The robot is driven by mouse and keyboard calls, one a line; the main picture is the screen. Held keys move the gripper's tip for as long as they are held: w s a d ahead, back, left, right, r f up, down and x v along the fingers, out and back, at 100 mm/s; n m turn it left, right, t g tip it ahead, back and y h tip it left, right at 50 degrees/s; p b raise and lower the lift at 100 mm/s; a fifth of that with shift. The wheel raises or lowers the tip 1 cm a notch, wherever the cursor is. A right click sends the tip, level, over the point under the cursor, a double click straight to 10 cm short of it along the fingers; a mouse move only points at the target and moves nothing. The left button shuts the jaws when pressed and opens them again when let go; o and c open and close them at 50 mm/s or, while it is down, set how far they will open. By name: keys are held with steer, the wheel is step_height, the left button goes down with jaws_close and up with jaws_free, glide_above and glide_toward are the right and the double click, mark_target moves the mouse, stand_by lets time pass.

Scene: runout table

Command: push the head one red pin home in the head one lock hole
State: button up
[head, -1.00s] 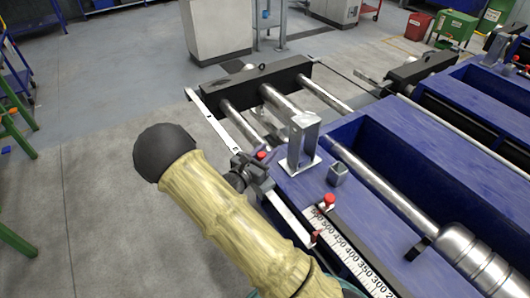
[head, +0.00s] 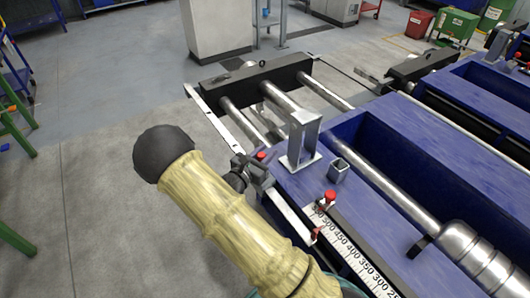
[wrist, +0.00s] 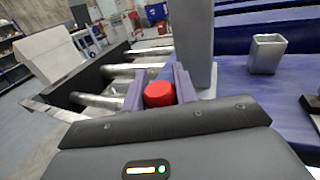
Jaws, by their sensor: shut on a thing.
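A red pin head (head: 261,156) shows at the tip of my gripper (head: 258,163), at the left edge of the blue machine head. In the wrist view the same round red cap (wrist: 159,94) sits between my two fingers, which are shut on its sides. The pin's shank and the lock hole under it are hidden, so I cannot tell how deep the pin sits. My forearm covers the area left of the scale.
A steel upright (head: 303,140) stands close right of my gripper, with a small square socket (head: 338,170) beyond it. Another red-topped pin (head: 330,196) stands by the number scale (head: 348,252). Steel rods and a black crossbar (head: 260,80) lie behind.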

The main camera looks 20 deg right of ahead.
steer(key=shift+a+f+b, duration=0.1)
steer(key=shift+f+b, duration=0.25)
steer(key=shift+f, duration=0.35)
steer(key=shift+s+f, duration=0.1)
steer(key=shift+f, duration=0.15)
steer(key=shift+f+b, duration=0.35)
steer(key=shift+b, duration=0.05)
steer(key=o, duration=1.1)
steer(key=shift+r, duration=0.1)
steer(key=b+v, duration=0.1)
steer(key=v, duration=1.6)
steer(key=shift+s+a, duration=0.1)
steer(key=shift+s, duration=0.05)
